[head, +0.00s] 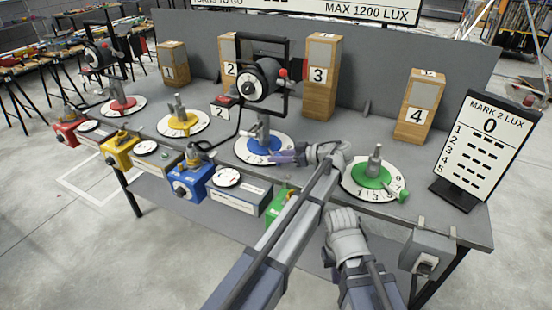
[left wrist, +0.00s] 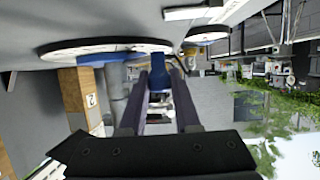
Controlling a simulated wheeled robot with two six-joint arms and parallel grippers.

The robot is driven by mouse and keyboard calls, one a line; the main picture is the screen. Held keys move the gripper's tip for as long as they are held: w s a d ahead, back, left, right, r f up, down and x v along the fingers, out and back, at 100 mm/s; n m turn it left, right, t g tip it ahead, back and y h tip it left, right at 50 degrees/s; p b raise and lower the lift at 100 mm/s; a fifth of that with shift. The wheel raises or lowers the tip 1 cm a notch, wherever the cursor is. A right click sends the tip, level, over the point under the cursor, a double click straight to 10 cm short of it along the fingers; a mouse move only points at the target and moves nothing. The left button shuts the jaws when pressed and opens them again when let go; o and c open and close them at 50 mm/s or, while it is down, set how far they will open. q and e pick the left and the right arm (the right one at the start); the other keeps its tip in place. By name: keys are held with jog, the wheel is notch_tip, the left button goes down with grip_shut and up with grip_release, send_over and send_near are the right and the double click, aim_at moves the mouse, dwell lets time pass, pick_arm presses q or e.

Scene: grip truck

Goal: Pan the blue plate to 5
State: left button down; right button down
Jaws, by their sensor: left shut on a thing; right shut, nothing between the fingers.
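The blue plate (head: 244,147) is a round dial with a white numbered rim, in the middle of the bench; its digits are too small to read. A lamp (head: 262,82) stands on its post. My left gripper (head: 280,156) is at the plate's right side, with its fingers shut on the plate's blue handle. In the left wrist view, the blue handle (left wrist: 161,71) shows between the fingers of my left gripper (left wrist: 167,92), under the plate rim (left wrist: 75,50). My right gripper (head: 343,214) is shut and empty near the bench's front edge.
A green dial (head: 371,173) with a post sits right of my left gripper. Yellow (head: 182,122) and red (head: 122,104) dials are to the left. Coloured boxes, including a blue one (head: 187,182), line the front edge.

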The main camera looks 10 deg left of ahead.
pick_arm(q)
jog(key=shift+w+d+g, duration=0.1)
jog(key=shift+d+g, duration=0.05)
jog(key=shift+g, duration=0.15)
dwell(0.4)
jog(key=c, duration=0.6)
grip_release()
pick_arm(e)
jog(key=shift+d+r, duration=0.1)
jog(key=shift+d, duration=0.05)
